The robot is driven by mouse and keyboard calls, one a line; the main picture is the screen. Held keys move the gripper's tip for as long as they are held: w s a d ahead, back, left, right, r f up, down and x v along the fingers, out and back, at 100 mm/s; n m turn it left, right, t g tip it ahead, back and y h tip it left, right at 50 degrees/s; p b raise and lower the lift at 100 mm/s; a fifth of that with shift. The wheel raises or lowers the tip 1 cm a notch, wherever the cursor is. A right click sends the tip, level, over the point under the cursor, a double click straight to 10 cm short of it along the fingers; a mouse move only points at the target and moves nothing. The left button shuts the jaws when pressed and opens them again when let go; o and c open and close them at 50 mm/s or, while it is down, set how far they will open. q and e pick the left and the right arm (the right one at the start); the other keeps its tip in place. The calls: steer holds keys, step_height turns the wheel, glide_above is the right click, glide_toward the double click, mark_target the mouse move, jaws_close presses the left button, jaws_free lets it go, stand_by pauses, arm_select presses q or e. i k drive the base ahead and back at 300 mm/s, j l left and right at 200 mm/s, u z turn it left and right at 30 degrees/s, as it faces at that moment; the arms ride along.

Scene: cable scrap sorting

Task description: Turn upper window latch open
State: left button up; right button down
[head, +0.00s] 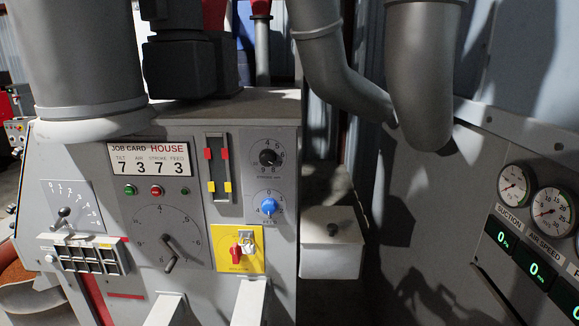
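I cannot make out a window latch in the head view. The nearest things of its kind are controls on the grey machine's front panel (205,215). A yellow plate (256,262) carries a red knob (236,251) and a small padlock-like silver piece (246,241). Neither of my grippers shows clearly.
A job card display (150,161) reads HOUSE, 7 3 7 3. A lidded grey box (332,242) juts out at the middle. Gauges (552,212) and green readouts are at the right. Thick grey pipes (418,70) hang above. Two white bars (250,301) rise at the bottom edge.

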mark_target(17, 153)
steer(key=i+j+u, duration=0.15)
steer(key=j, duration=0.3)
steer(key=j+u, duration=0.15)
steer(key=j, duration=0.3)
steer(key=i+j+u, duration=0.15)
steer(key=j, duration=0.25)
steer(key=i+j+u, duration=0.15)
steer(key=j, duration=0.3)
steer(key=i+j+u, duration=0.35)
steer(key=j, duration=0.35)
steer(key=i+j+z, duration=0.4)
steer(key=j, duration=0.25)
steer(key=j+z, duration=0.15)
steer(key=j, duration=0.2)
steer(key=i+j+z, duration=0.2)
steer(key=j, duration=0.15)
steer(key=k+j+z, duration=0.25)
steer(key=k+j, duration=0.3)
